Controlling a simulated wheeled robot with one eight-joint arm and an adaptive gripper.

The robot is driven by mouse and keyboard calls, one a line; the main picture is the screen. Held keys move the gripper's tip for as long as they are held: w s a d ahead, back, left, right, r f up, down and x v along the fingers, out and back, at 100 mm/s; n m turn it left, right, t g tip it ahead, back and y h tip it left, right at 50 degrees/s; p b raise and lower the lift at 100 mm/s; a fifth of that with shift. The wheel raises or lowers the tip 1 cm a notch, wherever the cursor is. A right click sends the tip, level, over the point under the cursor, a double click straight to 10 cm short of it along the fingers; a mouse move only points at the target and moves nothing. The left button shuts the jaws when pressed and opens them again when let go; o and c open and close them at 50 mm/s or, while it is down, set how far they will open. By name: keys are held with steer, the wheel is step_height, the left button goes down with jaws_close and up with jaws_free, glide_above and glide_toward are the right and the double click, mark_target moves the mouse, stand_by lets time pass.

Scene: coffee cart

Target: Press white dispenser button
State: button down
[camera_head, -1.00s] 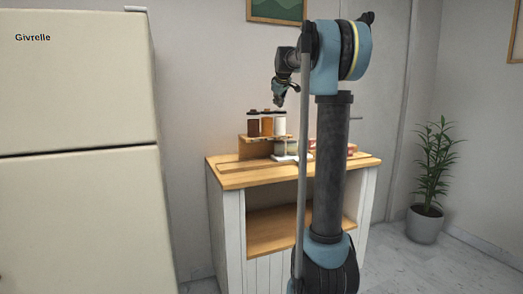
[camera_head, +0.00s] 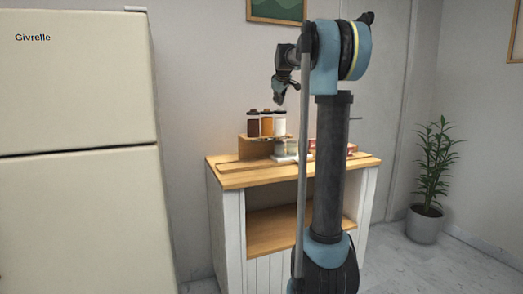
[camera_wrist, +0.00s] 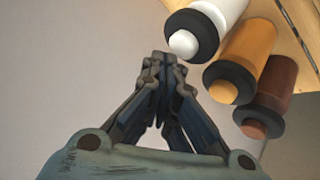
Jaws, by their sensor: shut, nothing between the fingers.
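The white dispenser (camera_wrist: 213,18) has a dark collar and a rounded white button (camera_wrist: 183,42) in the wrist view. In the head view the white dispenser (camera_head: 280,125) is the rightmost of three on the cart. My gripper (camera_wrist: 165,60) is shut and empty, its fingertips pointing up in the wrist view. The tips appear just below and left of the white button, with a small gap in the picture; the true distance is unclear. In the head view my gripper (camera_head: 280,101) hangs above the dispensers.
An orange dispenser (camera_wrist: 246,52) and a brown dispenser (camera_wrist: 277,84) stand in a row beside the white one. They sit on a wooden rack on the coffee cart (camera_head: 232,181). A fridge (camera_head: 75,90) stands left, a potted plant (camera_head: 425,225) right. Boxes lie behind my arm.

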steer(key=shift+r, duration=0.15)
steer(key=shift+r, duration=2.9)
steer(key=shift+s, duration=0.1)
steer(key=s+f+m+g, duration=0.3)
steer(key=s+f+m, duration=0.1)
steer(key=s+f, duration=2)
steer(key=s+f+m+g, duration=0.4)
steer(key=s+f, duration=1.9)
steer(key=s, duration=0.9)
steer(key=shift+s+d+f+m, duration=0.15)
steer(key=shift+d+f+m, duration=0.25)
steer(key=shift+d, duration=0.05)
steer(key=shift+w+f, duration=0.2)
steer(key=shift+w, duration=0.3)
